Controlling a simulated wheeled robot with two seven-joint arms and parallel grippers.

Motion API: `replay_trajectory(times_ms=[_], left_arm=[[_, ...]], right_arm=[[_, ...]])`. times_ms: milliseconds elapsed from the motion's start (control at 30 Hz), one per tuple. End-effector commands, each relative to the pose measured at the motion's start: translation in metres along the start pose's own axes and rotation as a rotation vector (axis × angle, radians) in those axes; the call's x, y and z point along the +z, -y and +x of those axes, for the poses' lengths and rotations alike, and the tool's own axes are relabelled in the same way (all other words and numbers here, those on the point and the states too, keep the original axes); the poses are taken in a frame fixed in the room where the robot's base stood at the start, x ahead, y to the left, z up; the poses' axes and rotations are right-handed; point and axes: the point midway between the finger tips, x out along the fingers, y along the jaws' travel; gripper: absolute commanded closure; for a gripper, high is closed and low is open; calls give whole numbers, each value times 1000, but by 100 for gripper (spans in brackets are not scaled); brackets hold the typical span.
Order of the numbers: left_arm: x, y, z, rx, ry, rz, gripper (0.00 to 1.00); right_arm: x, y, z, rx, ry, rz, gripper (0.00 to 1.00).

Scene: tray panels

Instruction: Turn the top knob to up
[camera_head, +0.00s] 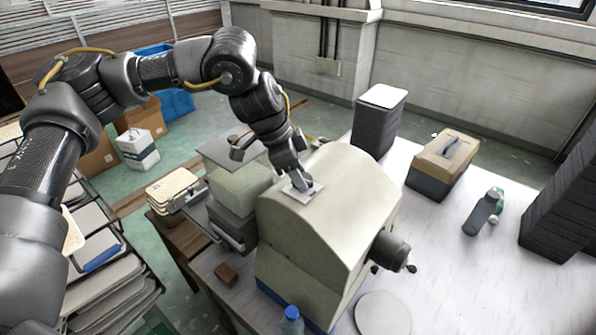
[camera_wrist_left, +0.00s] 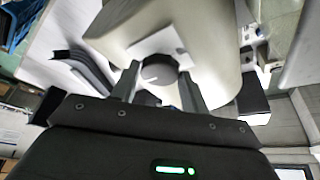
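The top knob (camera_wrist_left: 160,70) is a dark round knob with a light mark, seen in the left wrist view. It sits on a pale square plate (camera_wrist_left: 158,43) on the curved top of a cream machine (camera_head: 335,205). The mark lies toward the lower left of the knob in that view. My left gripper (camera_head: 306,186) is over the plate in the head view and largely hides the knob there. Its two fingers (camera_wrist_left: 160,88) stand on either side of the knob, seemingly with small gaps; firm contact cannot be made out. My right gripper is not in view.
A dark cylindrical part (camera_head: 391,250) sticks out of the machine's right side. Boxes (camera_head: 240,190) stand close on its left. A blue-capped bottle (camera_head: 292,322) and a round pale disc (camera_head: 383,314) are in front. A tan toolbox (camera_head: 443,165) stands farther right on the white table.

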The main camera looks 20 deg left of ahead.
Motion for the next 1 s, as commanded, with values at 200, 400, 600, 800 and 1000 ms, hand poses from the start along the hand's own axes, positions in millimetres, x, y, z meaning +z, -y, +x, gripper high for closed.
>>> replay_trajectory(times_ms=[200,400,600,800,1000], left_arm=[[0,0,0,0,0,0,80],[0,0,0,9,0,17,80],[0,1,0,41,-1,96,80],[-2,3,0,101,-3,243,80],[-3,5,0,174,-2,418,80]], right_arm=[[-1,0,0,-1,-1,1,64],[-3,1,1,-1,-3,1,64],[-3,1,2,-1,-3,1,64],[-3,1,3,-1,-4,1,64],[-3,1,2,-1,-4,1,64]])
